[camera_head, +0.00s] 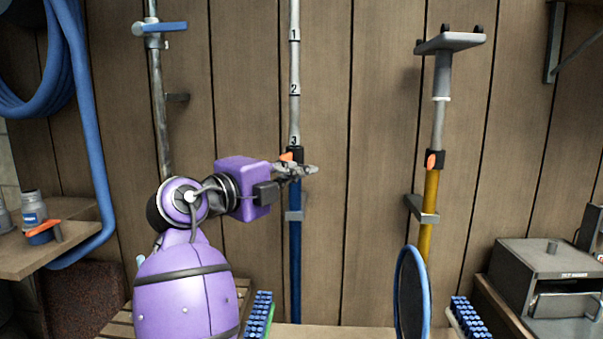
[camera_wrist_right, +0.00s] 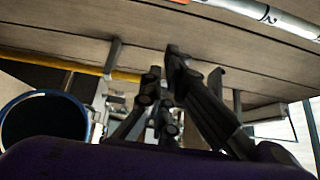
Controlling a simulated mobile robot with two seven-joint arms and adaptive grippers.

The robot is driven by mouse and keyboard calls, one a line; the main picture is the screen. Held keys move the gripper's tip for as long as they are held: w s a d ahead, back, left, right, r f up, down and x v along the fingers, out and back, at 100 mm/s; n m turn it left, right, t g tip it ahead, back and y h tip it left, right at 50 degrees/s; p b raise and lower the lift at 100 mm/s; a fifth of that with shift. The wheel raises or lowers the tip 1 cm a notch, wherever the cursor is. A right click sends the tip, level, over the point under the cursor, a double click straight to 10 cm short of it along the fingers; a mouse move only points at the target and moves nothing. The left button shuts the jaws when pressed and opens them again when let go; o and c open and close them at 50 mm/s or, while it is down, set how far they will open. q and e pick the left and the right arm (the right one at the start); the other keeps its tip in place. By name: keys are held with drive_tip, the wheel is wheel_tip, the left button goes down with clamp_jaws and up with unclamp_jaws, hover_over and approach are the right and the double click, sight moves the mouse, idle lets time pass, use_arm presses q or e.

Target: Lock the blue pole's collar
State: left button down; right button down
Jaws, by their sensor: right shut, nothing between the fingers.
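The blue pole (camera_head: 295,255) stands upright against the plank wall, with a silver inner tube (camera_head: 294,60) marked 1, 2 and 3 above it. Its black collar (camera_head: 299,152) sits just under the mark 3. A small orange lever (camera_head: 286,157) shows at the collar's left side; its exact angle is hard to tell. My right gripper (camera_head: 312,170) is shut and empty, in front of the pole just below the lever, hiding part of the collar. In the right wrist view the fingers (camera_wrist_right: 168,68) show dark, and the marked tube (camera_wrist_right: 265,13) crosses the top right corner. My left gripper is out of view.
A yellow pole (camera_head: 429,205) with its own orange lever stands to the right in a wall bracket (camera_head: 420,208). A blue-rimmed net or hoop (camera_head: 411,295) and a grey box (camera_head: 545,270) are lower right. A blue hose (camera_head: 85,130) hangs at left.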

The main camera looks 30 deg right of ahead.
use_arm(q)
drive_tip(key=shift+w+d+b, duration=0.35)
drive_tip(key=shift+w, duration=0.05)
use_arm(e)
drive_tip(key=v, duration=0.5)
drive_tip(key=shift+w+a+f, duration=0.2)
drive_tip(key=shift+a, duration=0.05)
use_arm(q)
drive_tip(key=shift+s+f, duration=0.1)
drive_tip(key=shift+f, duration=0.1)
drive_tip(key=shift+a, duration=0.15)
